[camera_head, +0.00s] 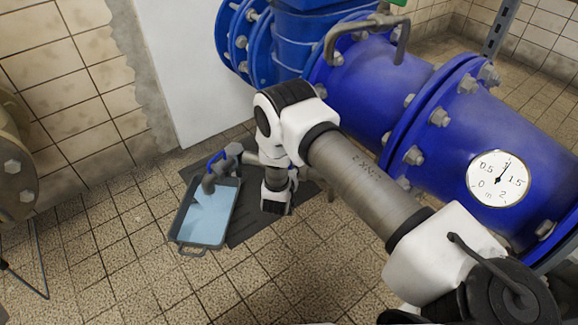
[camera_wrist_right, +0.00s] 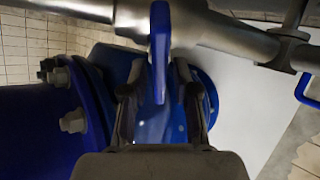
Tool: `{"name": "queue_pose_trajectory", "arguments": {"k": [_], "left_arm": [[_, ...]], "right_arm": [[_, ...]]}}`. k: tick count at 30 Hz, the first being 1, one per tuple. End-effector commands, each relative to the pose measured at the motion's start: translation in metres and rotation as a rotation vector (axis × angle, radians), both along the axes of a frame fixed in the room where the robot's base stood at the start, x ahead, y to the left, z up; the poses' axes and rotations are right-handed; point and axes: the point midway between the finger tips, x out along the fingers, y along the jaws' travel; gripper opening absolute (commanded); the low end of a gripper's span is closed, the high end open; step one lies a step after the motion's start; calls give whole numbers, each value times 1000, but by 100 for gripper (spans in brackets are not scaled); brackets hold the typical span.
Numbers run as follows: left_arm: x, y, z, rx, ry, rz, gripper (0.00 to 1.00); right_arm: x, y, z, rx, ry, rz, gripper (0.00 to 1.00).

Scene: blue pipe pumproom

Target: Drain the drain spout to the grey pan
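The grey pan (camera_head: 181,222) sits on the floor, left of my right arm in the head view. A light-blue surface fills its inside; I cannot tell whether it is liquid. The drain spout (camera_head: 209,183) curves down over the pan's back part, with a blue lever (camera_head: 217,158) near it. My right gripper (camera_head: 291,178) is mostly hidden by its wrist in the head view. In the wrist view a blue lever (camera_wrist_right: 160,50) stands between its spread fingers (camera_wrist_right: 158,90), with small gaps visible on both sides. No flow from the spout is visible.
A big blue flanged pipe (camera_head: 357,90) with a dial gauge (camera_head: 498,179) fills the right side. A dark mat (camera_head: 245,222) lies by the pan. The tiled floor (camera_head: 120,250) in front is clear. A steel pipe (camera_wrist_right: 220,35) crosses above the fingers in the wrist view.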

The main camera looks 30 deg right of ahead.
Motion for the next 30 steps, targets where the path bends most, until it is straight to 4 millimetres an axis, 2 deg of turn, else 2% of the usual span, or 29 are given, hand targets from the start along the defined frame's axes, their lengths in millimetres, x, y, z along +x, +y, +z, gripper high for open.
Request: {"name": "queue_pose_trajectory", "arguments": {"k": [11, 14, 24, 30], "left_arm": [[0, 0, 0, 0, -1, 0, 31], [0, 0, 0, 0, -1, 0, 31], [0, 0, 0, 0, -1, 0, 31], [0, 0, 0, 0, -1, 0, 31]], "right_arm": [[-3, 4, 3, 1, -2, 0, 38], [-13, 14, 8, 0, 1, 1, 38], [-68, 66, 41, -1, 1, 4, 38], [-81, 75, 48, -1, -1, 0, 38]]}}
